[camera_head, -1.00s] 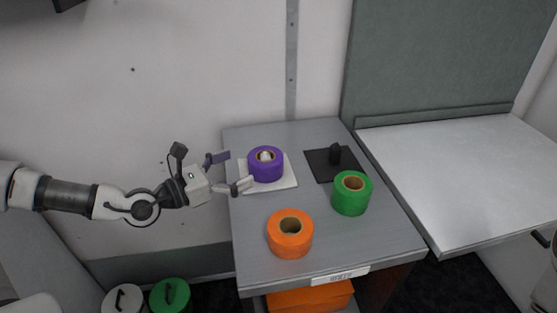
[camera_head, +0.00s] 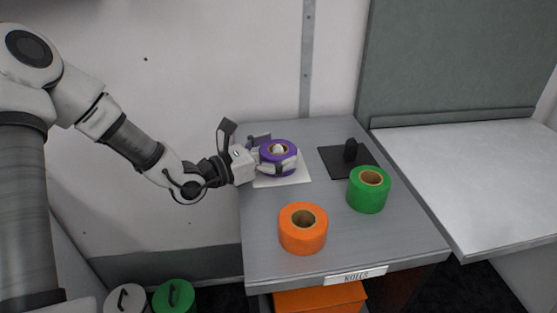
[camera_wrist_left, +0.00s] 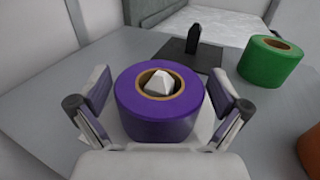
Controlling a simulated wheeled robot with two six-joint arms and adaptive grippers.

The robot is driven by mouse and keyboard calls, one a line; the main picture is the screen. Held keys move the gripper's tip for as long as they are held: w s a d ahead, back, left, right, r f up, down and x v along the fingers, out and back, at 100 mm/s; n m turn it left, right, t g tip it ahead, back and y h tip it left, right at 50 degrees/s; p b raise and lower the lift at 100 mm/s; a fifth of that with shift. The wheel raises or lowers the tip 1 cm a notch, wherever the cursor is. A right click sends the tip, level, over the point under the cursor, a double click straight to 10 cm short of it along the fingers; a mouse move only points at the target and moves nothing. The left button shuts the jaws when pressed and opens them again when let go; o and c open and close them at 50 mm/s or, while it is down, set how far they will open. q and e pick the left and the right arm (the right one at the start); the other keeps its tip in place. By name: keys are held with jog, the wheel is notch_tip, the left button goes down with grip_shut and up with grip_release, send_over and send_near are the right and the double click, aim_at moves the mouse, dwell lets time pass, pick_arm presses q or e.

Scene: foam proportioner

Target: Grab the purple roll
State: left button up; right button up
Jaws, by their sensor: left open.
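The purple roll (camera_head: 279,152) stands upright on a white square base (camera_head: 295,179) at the back left of the grey table. A white peg (camera_wrist_left: 160,84) shows in its core. My left gripper (camera_head: 274,153) reaches in from the left, with its open fingers on either side of the purple roll. In the left wrist view the purple roll (camera_wrist_left: 160,112) sits between the two fingers, with small gaps on both sides. My right gripper is not in view.
A green roll (camera_head: 368,192) and an orange roll (camera_head: 302,230) stand on the grey table (camera_head: 400,240), right and front of the purple one. A black base with a black peg (camera_head: 350,151) is behind the green roll. A white counter (camera_head: 470,170) lies to the right.

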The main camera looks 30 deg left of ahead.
pick_arm(q)
jog(key=shift+c, duration=0.4)
jog(key=c, duration=1)
